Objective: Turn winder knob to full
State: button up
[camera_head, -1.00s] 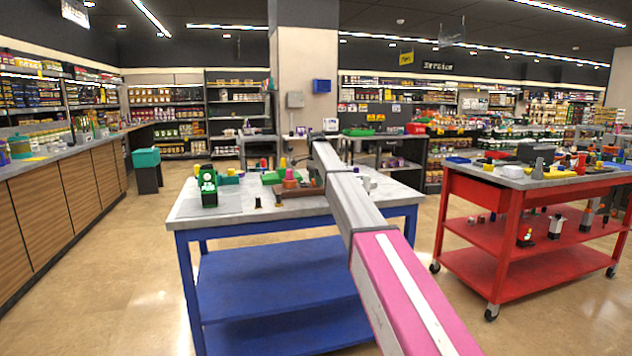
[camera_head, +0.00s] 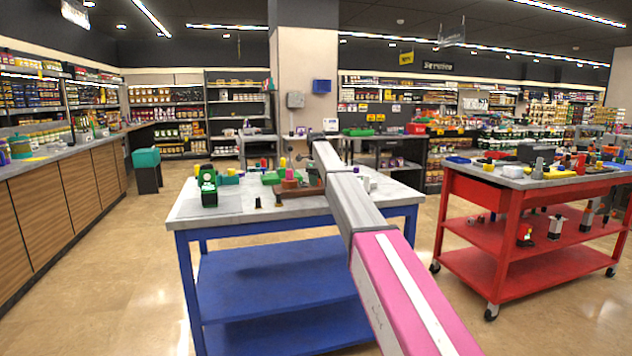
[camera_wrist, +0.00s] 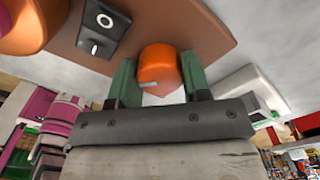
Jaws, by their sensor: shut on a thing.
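An orange round knob (camera_wrist: 158,66) with a pale mark on its lower edge shows in the wrist view, mounted on a brown panel (camera_wrist: 205,32). I take it to be the winder knob. My gripper (camera_wrist: 158,82) has one green finger on each side of the knob and is shut on it. A black plate with a white dial mark (camera_wrist: 100,24) sits on the panel to the left of the knob. In the head view, my arm hides the gripper and the knob; the work happens over the blue table (camera_head: 240,216).
A green and black device (camera_head: 207,188) stands on the table's left side. A larger orange rounded part (camera_wrist: 20,25) and a white block (camera_wrist: 248,88) flank the panel in the wrist view. A red cart (camera_head: 520,185) stands to the right.

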jog(key=shift+m, duration=1.5)
jog(key=o, duration=0.9)
